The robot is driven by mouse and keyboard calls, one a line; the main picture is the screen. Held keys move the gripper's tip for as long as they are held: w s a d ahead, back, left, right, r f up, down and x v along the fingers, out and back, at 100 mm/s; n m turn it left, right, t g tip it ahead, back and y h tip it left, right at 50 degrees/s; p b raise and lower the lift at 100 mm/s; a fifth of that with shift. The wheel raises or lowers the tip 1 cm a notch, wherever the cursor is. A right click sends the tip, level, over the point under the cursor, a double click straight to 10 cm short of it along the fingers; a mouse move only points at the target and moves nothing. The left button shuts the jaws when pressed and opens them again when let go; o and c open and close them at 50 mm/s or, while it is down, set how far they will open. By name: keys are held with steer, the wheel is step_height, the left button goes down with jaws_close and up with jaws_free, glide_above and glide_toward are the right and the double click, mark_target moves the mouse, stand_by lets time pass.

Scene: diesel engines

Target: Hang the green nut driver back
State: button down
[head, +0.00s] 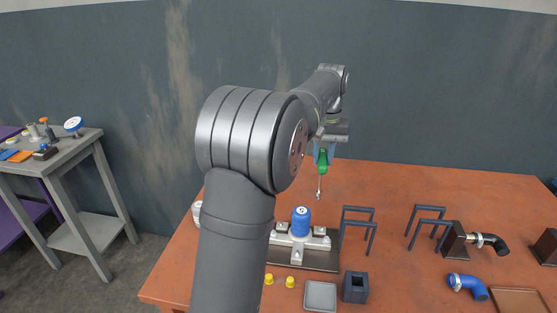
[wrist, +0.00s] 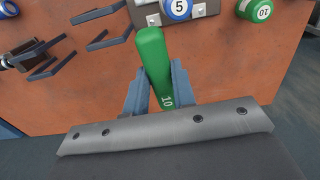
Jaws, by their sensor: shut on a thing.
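The green nut driver (head: 322,162) hangs from my gripper (head: 323,150) in the head view, handle up and metal shaft pointing down, above the table and clear of it. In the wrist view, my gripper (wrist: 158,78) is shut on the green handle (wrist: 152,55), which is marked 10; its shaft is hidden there. Two dark bar racks stand on the table, a left one (head: 357,209) and a right one (head: 429,208). The driver is above and to the left of both in the head view. Dark bars (wrist: 108,38) also show at the wrist view's upper left.
A blue-capped part (head: 301,222) stands on a fixture below the gripper. A dark square block (head: 355,287), grey tray (head: 320,296) and yellow pieces (head: 290,282) lie in front. My arm hides some left table; the back right is clear.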

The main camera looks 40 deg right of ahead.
steer(key=s+d+r, duration=0.3)
steer(key=s+d, duration=0.3)
steer(key=s, duration=0.5)
step_height(320, 180, down, 15)
steer(key=shift+d, duration=0.15)
stand_by(0.6)
steer(key=shift+s+f, duration=0.1)
steer(key=shift+f, duration=0.7)
stand_by(0.5)
steer(key=c, duration=1.1)
jaws_free()
steer(key=shift+o, duration=0.3)
steer(key=shift+o, duration=1.4)
steer(key=shift+r, duration=0.35)
